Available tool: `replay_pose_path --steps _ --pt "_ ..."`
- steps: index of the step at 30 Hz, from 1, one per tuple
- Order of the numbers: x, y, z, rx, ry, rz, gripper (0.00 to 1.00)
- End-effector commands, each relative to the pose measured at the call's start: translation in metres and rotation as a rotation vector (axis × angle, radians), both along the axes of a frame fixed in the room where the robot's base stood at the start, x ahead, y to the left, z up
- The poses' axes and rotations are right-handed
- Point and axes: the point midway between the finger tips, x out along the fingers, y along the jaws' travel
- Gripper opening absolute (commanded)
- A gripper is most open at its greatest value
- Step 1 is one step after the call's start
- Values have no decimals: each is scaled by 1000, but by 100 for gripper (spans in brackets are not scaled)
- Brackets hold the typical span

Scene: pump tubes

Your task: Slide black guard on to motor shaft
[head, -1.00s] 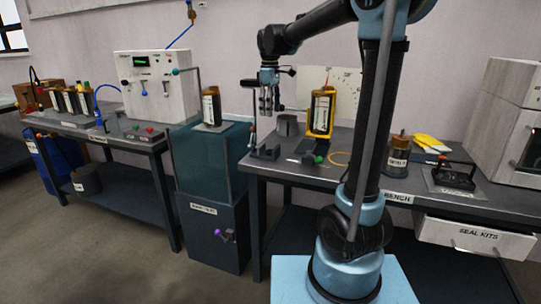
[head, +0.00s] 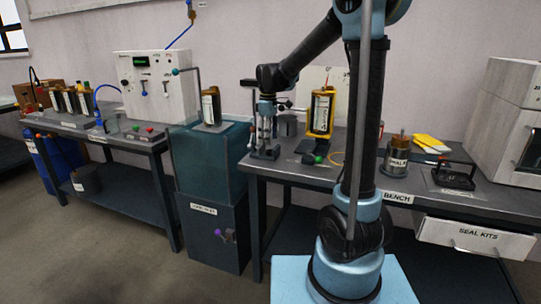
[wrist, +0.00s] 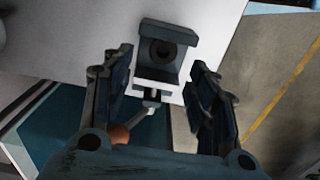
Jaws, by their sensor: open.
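My gripper (head: 264,143) points down over the left end of the bench. In the wrist view my gripper (wrist: 156,68) is open, with one finger on each side and nothing held. A dark block with a round hole (wrist: 164,47) lies ahead between the fingertips; I cannot tell whether they touch it. In the head view my gripper partly hides this small dark fixture (head: 265,154). A dark grey cylinder (head: 287,128) stands just behind my gripper. I cannot tell for certain which piece is the black guard, and no motor shaft shows clearly.
A green knob (head: 318,159) and a thin yellow ring lie in front. A labelled can (head: 397,155) and a black-handled piece (head: 454,175) are farther right. The bench's left edge and a teal cabinet (head: 210,155) are close by.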

Motion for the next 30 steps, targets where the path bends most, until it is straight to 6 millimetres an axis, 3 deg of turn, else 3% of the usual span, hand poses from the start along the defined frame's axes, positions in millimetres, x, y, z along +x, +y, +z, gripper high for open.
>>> replay_pose_path --steps 15,24,30 --pt "-3 -3 -50 1 0 0 54" --pt "-3 -3 -53 1 0 0 54" --pt "-3 -3 -53 1 0 0 18"
